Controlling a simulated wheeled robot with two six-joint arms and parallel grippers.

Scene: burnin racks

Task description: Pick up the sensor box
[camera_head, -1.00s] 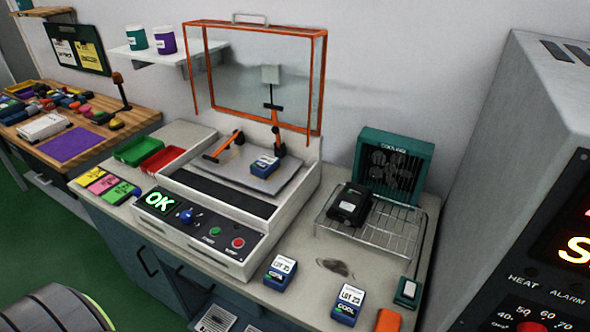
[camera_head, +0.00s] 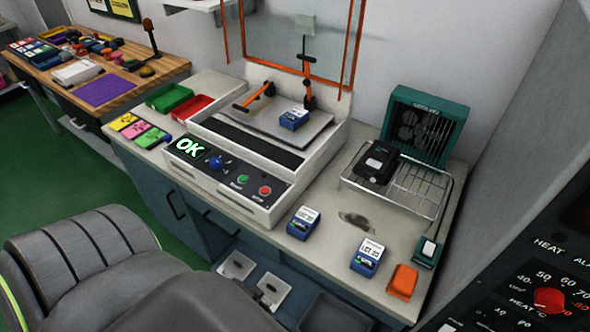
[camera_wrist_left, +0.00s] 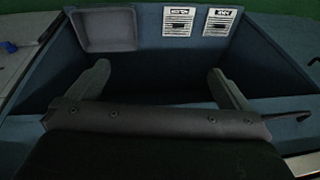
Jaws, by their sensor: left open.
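Several small boxes could be the sensor box, and I cannot tell which one it is. In the head view, a blue box with a white label (camera_head: 293,119) sits on the metal plate of the test machine. Two similar blue boxes stand on the bench's front right, one on the left (camera_head: 303,223) and one on the right (camera_head: 367,258). A black box (camera_head: 375,163) lies on the wire rack (camera_head: 425,190). In the left wrist view, my left gripper (camera_wrist_left: 160,90) is open and empty, with an open bench compartment beyond it. My right gripper is not in view.
The test machine (camera_head: 225,185) shows a green OK, and its orange-framed guard (camera_head: 228,35) is raised. An orange block (camera_head: 402,281) and a green-and-white item (camera_head: 426,252) stand at the bench's right. Red (camera_head: 191,107) and green trays (camera_head: 168,97) lie left. The compartment holds white plates (camera_head: 237,265).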

